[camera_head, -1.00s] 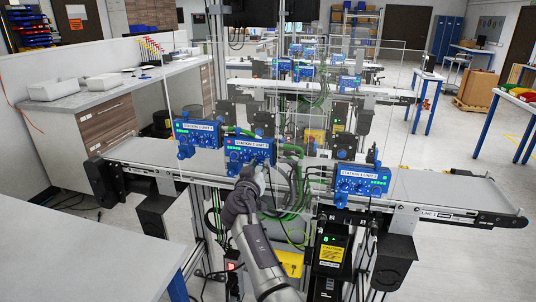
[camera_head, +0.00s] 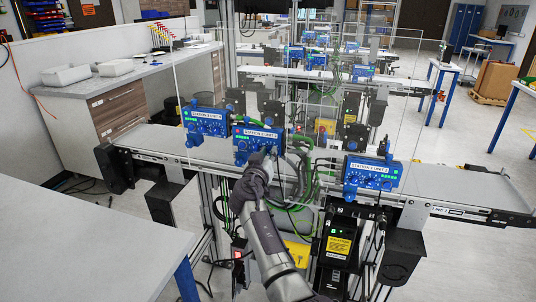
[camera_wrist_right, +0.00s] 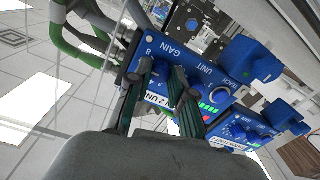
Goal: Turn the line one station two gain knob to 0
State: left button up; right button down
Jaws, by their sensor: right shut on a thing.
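A blue control box (camera_head: 257,140) with a white label strip stands mid-conveyor in the head view. My right gripper (camera_head: 264,157) reaches up to its front from below. In the right wrist view the box face (camera_wrist_right: 196,62) shows the printed words GAIN, UNIT and TEACH, with a number 8 by the fingers. The right gripper's two dark fingers (camera_wrist_right: 163,74) are shut on the gain knob beside the GAIN print. The fingers hide most of the knob, so its pointer setting cannot be read. My left gripper is not in view.
Similar blue boxes stand to the left (camera_head: 206,122) and right (camera_head: 371,174). Cables (camera_head: 302,172) hang right of the middle box. Clear panels (camera_head: 340,90) stand around the line. A grey table (camera_head: 90,235) fills the lower left.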

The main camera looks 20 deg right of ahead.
jog(key=shift+f+n+b, duration=0.1)
jog(key=shift+n+b, duration=0.35)
jog(key=shift+n, duration=0.15)
jog(key=n+b, duration=0.1)
jog(key=n, duration=0.2)
jog(key=shift+r+n, duration=0.15)
jog(key=shift+n, duration=1.15)
jog(key=shift+r+n, duration=0.1)
jog(key=shift+n, duration=1.2)
jog(key=c, duration=1.4)
grip_release()
jog(key=shift+o, duration=0.6)
jog(key=shift+w+d+f, duration=0.1)
